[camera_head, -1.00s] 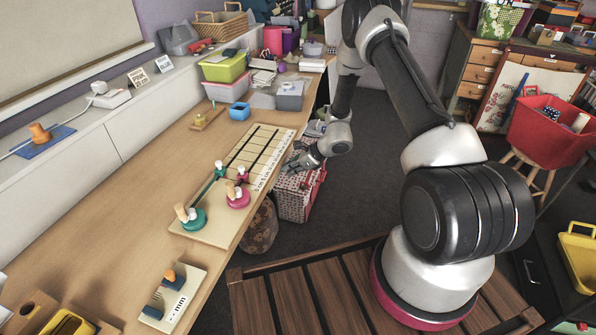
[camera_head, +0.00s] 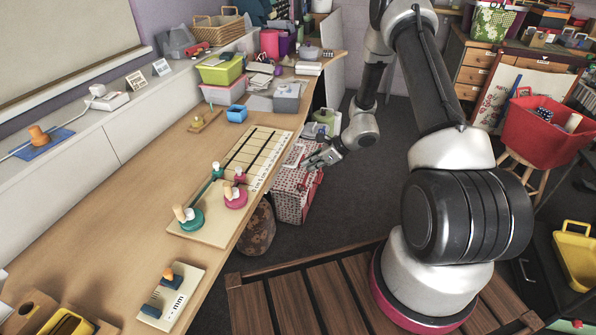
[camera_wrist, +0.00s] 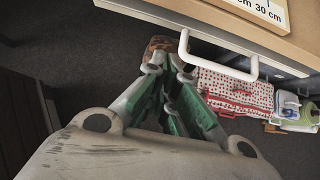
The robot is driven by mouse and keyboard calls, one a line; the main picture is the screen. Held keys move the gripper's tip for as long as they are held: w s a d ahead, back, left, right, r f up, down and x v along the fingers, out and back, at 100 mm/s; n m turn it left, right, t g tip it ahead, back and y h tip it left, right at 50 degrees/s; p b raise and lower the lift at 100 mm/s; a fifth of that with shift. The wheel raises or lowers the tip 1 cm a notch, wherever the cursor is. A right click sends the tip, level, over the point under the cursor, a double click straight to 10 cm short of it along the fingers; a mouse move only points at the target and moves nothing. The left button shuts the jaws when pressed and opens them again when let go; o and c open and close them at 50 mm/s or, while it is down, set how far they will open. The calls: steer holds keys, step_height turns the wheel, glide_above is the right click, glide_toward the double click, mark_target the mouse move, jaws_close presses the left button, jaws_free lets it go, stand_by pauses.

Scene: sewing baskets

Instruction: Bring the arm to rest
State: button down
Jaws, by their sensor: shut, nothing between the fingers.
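My gripper (camera_head: 309,160) is shut and empty, held out beyond the right edge of the wooden table, over the red-and-white patterned box on the floor. In the wrist view my gripper (camera_wrist: 173,66) points toward the table's side, its fingers together with green inner faces. My arm reaches down from the upper right to the wrist beside the table.
The wooden table (camera_head: 130,205) bears a measuring board (camera_head: 205,237) with green and pink knobbed pieces. The patterned box (camera_head: 292,200) stands on the floor, also in the wrist view (camera_wrist: 235,92). A red basket (camera_head: 545,130) sits on a stool at right. Dark floor between is clear.

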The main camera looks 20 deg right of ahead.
steer(key=s+d+r+n+g, duration=0.1)
steer(key=s+r+n+g, duration=0.3)
steer(key=s, duration=0.4)
steer(key=s+d+r+n+g, duration=0.1)
steer(key=s+r+n, duration=0.3)
steer(key=s+n, duration=0.25)
steer(key=s+d+r+n+t+h, duration=0.2)
steer(key=s+r+n, duration=0.5)
steer(key=r, duration=0.9)
steer(key=s+d+r+n+t+h, duration=0.2)
steer(key=s+d+r+n+h, duration=0.2)
steer(key=s+r, duration=1)
step_height(320, 180, up, 3)
steer(key=n+h, duration=0.1)
steer(key=n, duration=0.2)
steer(key=shift+d, duration=0.35)
